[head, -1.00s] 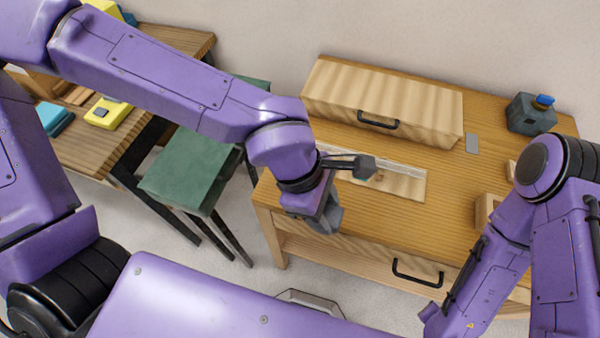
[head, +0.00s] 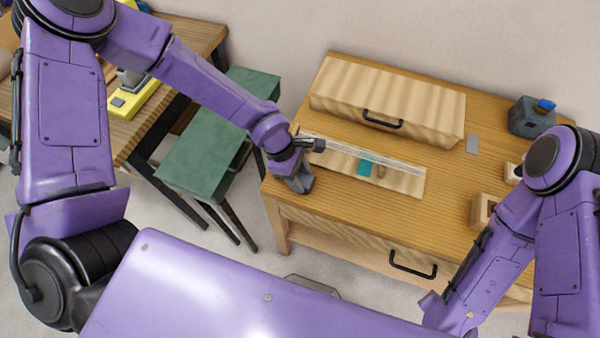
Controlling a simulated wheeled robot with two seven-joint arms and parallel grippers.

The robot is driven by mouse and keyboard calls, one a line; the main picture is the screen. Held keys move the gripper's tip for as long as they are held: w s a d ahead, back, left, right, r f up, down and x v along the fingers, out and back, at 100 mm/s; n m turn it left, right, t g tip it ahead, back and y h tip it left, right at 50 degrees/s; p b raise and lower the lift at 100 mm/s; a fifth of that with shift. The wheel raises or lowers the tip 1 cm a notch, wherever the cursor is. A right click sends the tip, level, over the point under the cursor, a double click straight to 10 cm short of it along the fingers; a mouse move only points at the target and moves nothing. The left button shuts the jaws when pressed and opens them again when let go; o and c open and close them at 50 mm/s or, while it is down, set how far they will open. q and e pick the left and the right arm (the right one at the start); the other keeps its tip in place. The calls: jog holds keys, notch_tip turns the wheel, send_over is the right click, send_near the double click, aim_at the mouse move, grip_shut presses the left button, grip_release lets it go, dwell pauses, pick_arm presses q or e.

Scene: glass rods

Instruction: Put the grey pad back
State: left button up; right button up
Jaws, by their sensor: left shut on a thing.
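A small flat grey pad (head: 473,144) lies on the wooden table, right of the drawer box. Another small grey square (head: 118,102) lies on a yellow block on the left table. My left gripper (head: 302,185) is over the table's left end, beside the light wooden board. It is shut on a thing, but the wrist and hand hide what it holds. It is well away from the grey pad by the drawer box. My right arm comes in at the right, and its gripper is out of view.
The light wooden board (head: 405,183) bears a clear strip or rod (head: 370,155) and a teal piece (head: 364,169). The drawer box (head: 390,97) stands behind it. A dark grey container (head: 532,116) and wooden blocks (head: 484,210) are at right. A green stool (head: 205,158) stands left.

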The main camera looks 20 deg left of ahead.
pick_arm(q)
jog(key=shift+f, duration=0.15)
jog(key=o, duration=1)
jog(key=v, duration=1.2)
jog(key=shift+r, duration=0.25)
